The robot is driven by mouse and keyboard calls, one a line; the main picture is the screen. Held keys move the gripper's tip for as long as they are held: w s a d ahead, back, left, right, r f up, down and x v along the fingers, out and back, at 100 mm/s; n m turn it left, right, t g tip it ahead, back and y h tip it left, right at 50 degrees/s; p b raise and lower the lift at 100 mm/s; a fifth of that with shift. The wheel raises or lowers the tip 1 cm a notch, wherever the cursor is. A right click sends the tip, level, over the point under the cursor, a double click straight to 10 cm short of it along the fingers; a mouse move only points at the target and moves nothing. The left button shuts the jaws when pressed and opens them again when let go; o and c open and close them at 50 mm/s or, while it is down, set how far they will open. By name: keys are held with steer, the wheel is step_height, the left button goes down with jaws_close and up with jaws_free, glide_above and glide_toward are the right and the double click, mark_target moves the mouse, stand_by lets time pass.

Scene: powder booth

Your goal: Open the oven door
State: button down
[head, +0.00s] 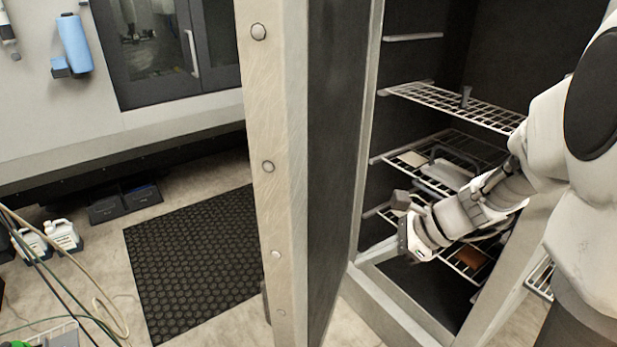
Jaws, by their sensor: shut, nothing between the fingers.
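The oven door (345,150) stands swung open as a tall upright panel in the middle of the head view. Its pale metal edge (272,200) with several round bolts faces me, and its dark side faces the oven opening. The oven (505,40) shows its dark interior behind and to the right of the door. My arm reaches in from the right. My gripper (405,240) is low in front of the opening, to the right of the door, shut and empty. Its fingertips are hard to make out, and I cannot tell whether they touch the door. The handle is not visible.
Wire racks (455,105) inside the oven hold small parts. The oven's pale lower frame (400,305) lies below my gripper. A black floor mat (190,265) lies left of the door. White jugs (62,235) and loose hoses (95,285) are on the floor at far left.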

steer(key=w+m, duration=0.1)
glide_toward(300, 269)
step_height(300, 269, down, 4)
steer(key=a, duration=0.2)
steer(key=shift+w+a, duration=0.5)
steer(key=shift+a, duration=0.4)
